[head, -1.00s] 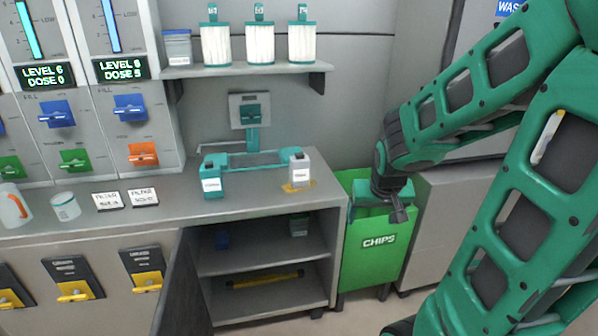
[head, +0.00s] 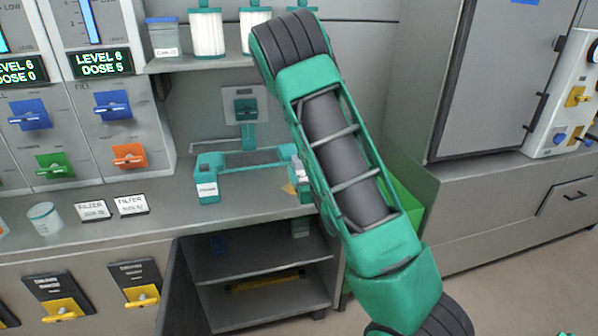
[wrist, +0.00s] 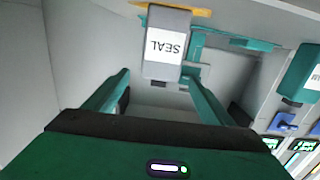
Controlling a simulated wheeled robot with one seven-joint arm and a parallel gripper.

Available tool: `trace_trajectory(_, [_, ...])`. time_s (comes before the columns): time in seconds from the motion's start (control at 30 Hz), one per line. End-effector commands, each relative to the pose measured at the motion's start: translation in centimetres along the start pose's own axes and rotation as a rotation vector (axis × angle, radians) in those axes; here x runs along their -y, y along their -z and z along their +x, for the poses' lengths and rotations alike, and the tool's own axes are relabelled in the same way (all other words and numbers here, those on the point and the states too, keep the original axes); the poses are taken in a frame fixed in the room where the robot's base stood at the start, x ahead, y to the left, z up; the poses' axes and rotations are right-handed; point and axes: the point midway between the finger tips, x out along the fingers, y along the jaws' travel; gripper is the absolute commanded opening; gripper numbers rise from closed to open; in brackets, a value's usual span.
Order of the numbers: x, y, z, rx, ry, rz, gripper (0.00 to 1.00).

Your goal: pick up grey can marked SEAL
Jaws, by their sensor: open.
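The grey can marked SEAL (wrist: 166,45) appears upside down in the wrist view, its white label facing the camera. It stands on the counter by a yellow-orange patch (wrist: 185,10). My gripper (wrist: 157,75) is open, with one green finger on each side of the can's near end in the picture. I cannot tell whether either finger touches it. In the head view my arm hides most of the can and the gripper.
A teal can with a white label (head: 207,190) stands to the left on the counter, by a teal frame (head: 250,158). A shelf (head: 200,64) with canisters hangs above. The open cabinet (head: 265,268) is below. A green bin (head: 405,205) is partly behind my arm.

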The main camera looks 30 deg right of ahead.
Motion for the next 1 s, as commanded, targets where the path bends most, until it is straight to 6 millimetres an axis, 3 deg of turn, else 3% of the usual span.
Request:
trace_trajectory(0.17, [-0.4, 0.3, 0.3, -0.049, 0.005, 0.009, 0.77])
trace_trajectory(0.43, [-0.8, 0.6, 4.0, -0.054, -0.001, 0.009, 0.77])
trace_trajectory(0.73, [-0.9, 0.6, 6.2, -0.053, -0.004, 0.012, 0.77])
trace_trajectory(1.0, [-0.8, 0.6, 9.8, -0.052, -0.005, 0.012, 0.77])
